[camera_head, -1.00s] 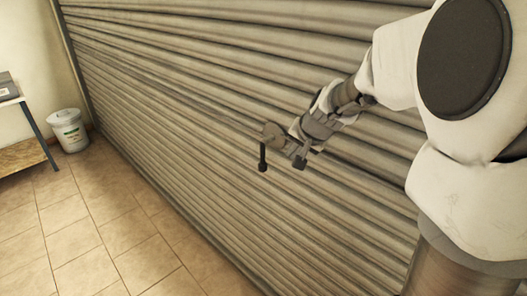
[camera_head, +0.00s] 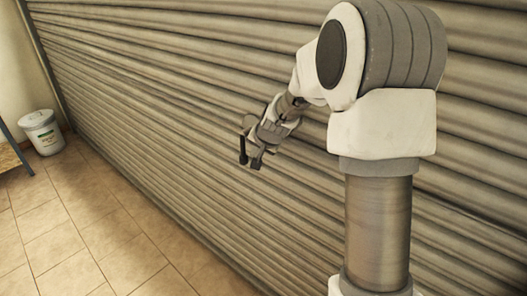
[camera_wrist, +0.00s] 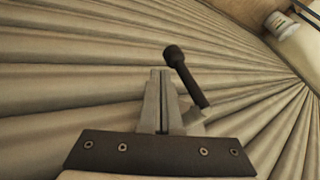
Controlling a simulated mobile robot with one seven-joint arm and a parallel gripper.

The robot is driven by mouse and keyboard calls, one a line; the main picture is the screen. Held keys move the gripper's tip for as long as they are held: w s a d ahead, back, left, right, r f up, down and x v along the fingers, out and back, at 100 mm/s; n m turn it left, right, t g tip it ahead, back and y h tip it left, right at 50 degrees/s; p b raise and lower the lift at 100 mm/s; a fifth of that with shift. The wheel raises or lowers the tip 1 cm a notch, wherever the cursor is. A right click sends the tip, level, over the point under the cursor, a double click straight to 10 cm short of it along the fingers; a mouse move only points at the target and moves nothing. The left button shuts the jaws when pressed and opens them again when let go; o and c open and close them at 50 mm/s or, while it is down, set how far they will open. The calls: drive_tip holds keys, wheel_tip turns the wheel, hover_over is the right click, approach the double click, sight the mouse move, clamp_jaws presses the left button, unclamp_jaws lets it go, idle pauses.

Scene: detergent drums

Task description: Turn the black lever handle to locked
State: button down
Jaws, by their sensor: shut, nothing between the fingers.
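The black lever handle (camera_head: 243,152) hangs down from a grey round mount (camera_head: 247,122) on the ribbed metal shutter. In the wrist view the black lever (camera_wrist: 188,80) slants, its knobbed end toward the top centre. My gripper (camera_head: 256,163) is just to the right of the lever in the head view. In the wrist view its fingers (camera_wrist: 158,76) are shut together and empty, close beside the lever on its left. Whether they touch it I cannot tell. The mount is partly hidden behind my gripper. No lock marking is readable.
The ribbed shutter (camera_head: 150,100) fills most of the view close behind my gripper. A white bucket (camera_head: 41,132) stands on the tiled floor at the far left, beside a table edge (camera_head: 14,148). The floor (camera_head: 90,230) at the lower left is clear.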

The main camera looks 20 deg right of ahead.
drive_tip(key=shift+w+a, duration=0.55)
drive_tip(key=shift+w, duration=0.05)
drive_tip(key=shift+f+b, duration=0.3)
drive_tip(key=shift+b, duration=0.4)
drive_tip(key=shift+r+b, duration=0.15)
drive_tip(key=shift+b, duration=0.25)
